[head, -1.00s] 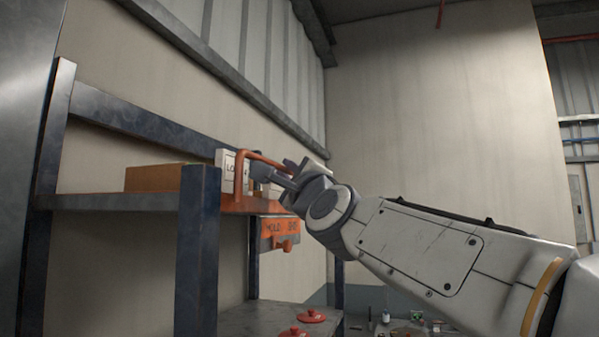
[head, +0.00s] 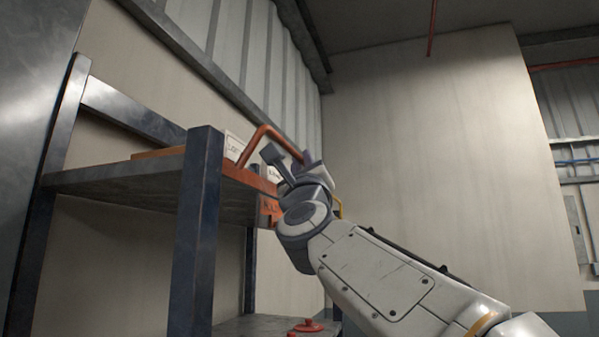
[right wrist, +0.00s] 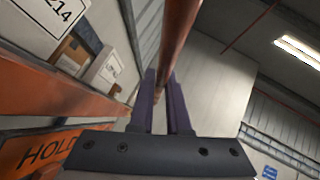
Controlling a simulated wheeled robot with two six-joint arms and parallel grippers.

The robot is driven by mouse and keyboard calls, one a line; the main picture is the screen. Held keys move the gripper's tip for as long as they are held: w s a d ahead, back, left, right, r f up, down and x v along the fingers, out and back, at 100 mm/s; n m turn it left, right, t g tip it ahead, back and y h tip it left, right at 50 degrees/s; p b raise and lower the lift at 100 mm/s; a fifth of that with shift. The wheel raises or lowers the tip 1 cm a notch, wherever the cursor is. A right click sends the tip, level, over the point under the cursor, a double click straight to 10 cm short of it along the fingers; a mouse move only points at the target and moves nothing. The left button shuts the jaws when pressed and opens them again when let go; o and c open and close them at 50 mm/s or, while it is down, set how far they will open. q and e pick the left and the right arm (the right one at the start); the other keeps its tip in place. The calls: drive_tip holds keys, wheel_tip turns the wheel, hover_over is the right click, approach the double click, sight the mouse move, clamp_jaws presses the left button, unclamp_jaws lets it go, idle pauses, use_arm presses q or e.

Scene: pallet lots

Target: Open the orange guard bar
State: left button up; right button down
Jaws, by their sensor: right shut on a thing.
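The orange guard bar (head: 252,142) is a bent tube at the front edge of the upper rack shelf (head: 120,181). It slants up from the shelf edge, bends, and runs down to my right gripper (head: 290,157). In the right wrist view the bar (right wrist: 179,38) passes between the two dark fingers (right wrist: 160,98), which are shut on it. My left gripper is in neither current view.
A blue-grey rack post (head: 197,235) stands left of my right arm. White labelled boxes (head: 235,146) sit on the shelf behind the bar. An orange HOLD sign (right wrist: 42,150) hangs at the shelf edge. A red round object (head: 306,326) lies on the lower shelf.

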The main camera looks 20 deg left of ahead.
drive_tip(key=shift+d+f+m+t+h, duration=0.15)
drive_tip(key=shift+m+t+h, duration=0.2)
drive_tip(key=shift+m, duration=0.25)
drive_tip(key=c, duration=0.9)
unclamp_jaws()
drive_tip(key=shift+s+f+b, duration=0.35)
drive_tip(key=shift+b, duration=0.35)
drive_tip(key=b+v, duration=0.7)
drive_tip(key=v, duration=0.2)
drive_tip(key=shift+s+f+b, duration=0.1)
drive_tip(key=shift+s+b, duration=0.1)
drive_tip(key=shift+b, duration=0.1)
